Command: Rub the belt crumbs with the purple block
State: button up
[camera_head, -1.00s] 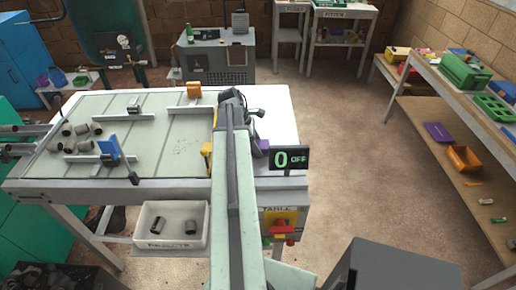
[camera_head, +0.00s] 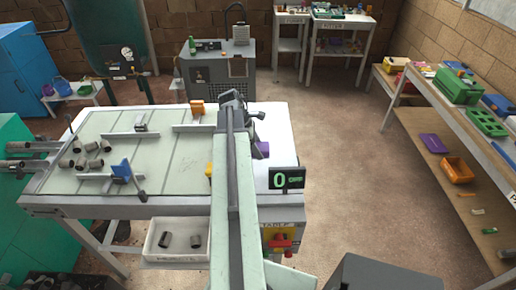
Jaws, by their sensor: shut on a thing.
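The purple block (camera_head: 262,149) shows as a small patch just right of my arm, over the white right part of the table; most of it is hidden. My gripper (camera_head: 257,141) is mostly hidden behind my arm and is shut on the purple block. Whether the block touches the tabletop cannot be told. The pale green belt (camera_head: 185,160) lies left of my arm. The crumbs on it are too faint to make out clearly now.
Grey tubes (camera_head: 80,158) lie at the belt's left end. A blue piece (camera_head: 122,171), an orange piece (camera_head: 197,107) and low bars stand along the belt. A sign reading 0 (camera_head: 287,178) stands by the table's front right. A white bin (camera_head: 178,254) sits below.

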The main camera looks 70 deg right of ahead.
jog(key=shift+r, duration=0.5)
jog(key=shift+f, duration=0.15)
jog(key=o, duration=0.8)
jog(key=c, duration=0.6)
notch_tip(320, 180, down, 7)
jog(key=b, duration=0.6)
jog(key=shift+b, duration=0.4)
jog(key=shift+r+p, duration=0.3)
jog(key=shift+r, duration=0.1)
jog(key=shift+s+d, duration=0.15)
jog(key=shift+s, duration=0.2)
jog(key=shift+s+d, duration=0.15)
jog(key=shift+s, duration=0.35)
jog(key=shift+w+r, duration=0.1)
